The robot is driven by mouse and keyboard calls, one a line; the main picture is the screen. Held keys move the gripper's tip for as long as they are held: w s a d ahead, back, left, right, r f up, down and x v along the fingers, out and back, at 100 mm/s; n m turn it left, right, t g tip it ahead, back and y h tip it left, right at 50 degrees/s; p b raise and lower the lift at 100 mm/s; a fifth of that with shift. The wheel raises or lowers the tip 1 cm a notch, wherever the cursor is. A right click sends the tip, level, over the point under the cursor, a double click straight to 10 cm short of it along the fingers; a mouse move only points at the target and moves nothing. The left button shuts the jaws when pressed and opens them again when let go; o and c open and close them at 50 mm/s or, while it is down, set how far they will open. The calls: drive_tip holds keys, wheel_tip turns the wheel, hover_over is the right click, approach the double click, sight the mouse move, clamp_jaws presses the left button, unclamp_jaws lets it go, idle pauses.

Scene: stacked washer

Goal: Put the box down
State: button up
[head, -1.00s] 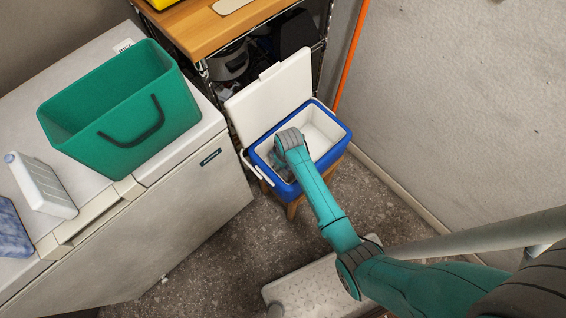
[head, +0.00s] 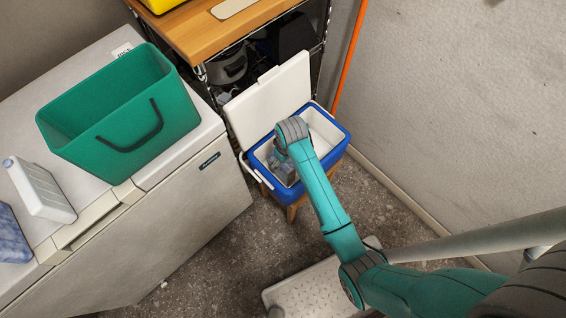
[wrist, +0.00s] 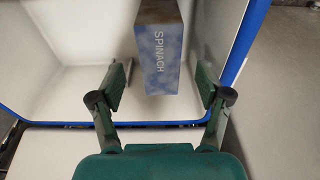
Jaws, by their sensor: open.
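A box printed SPINACH (wrist: 160,50), mottled blue-grey, stands inside the blue and white cooler (head: 328,163). The cooler's white inside and blue rim (wrist: 85,122) also show in the wrist view. My gripper (wrist: 162,80) is open, with one finger on each side of the box and a visible gap on both sides. In the head view my gripper reaches down into the left part of the cooler, and my wrist hides much of it. The box's lower end is out of clear view.
The cooler's white lid (head: 268,98) stands open at the back. A white chest freezer (head: 150,235) on the left carries a green bin (head: 125,115) and a white bottle (head: 40,190). A wooden-topped shelf (head: 215,35) stands behind, and a wall is on the right.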

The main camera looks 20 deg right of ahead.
drive_tip(key=shift+s+r, duration=0.2)
drive_tip(key=shift+r, duration=1.35)
